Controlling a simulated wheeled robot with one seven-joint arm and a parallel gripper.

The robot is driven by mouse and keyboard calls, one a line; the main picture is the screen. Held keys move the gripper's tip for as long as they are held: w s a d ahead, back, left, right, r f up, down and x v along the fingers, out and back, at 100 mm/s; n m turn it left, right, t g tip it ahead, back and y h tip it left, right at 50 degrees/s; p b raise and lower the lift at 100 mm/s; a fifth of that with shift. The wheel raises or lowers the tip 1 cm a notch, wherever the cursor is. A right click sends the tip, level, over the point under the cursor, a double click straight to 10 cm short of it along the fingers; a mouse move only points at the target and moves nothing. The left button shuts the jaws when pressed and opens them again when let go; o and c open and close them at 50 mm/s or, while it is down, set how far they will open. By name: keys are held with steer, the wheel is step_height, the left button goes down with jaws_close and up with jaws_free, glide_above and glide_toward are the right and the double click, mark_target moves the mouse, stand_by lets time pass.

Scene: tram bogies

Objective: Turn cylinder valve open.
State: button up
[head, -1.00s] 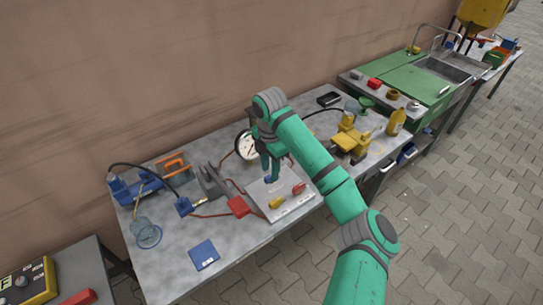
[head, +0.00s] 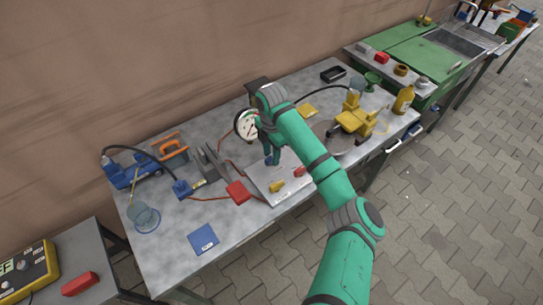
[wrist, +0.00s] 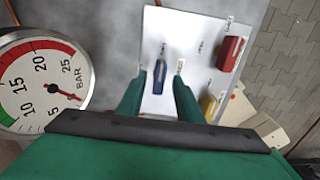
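A pale valve panel (head: 258,181) lies on the bench and carries a blue handle (wrist: 159,80), a red handle (wrist: 231,53) and a yellow handle (wrist: 208,107). These also show in the head view as the blue handle (head: 268,161), the red handle (head: 299,171) and the yellow handle (head: 277,187). Small labels beside the handles are too small to read. My gripper (wrist: 160,79) is open, with one finger on each side of the blue handle in the wrist view. I cannot tell whether the fingers touch it. Which handle is the cylinder valve cannot be read.
A round pressure gauge (wrist: 40,85) stands close beside my gripper. A red block (head: 238,192), a blue plate (head: 202,239), hoses and a yellow machine (head: 355,118) are on the bench (head: 165,255). The bench front is mostly clear.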

steer(key=shift+f, duration=0.7)
jaws_close()
steer(key=shift+w, duration=0.15)
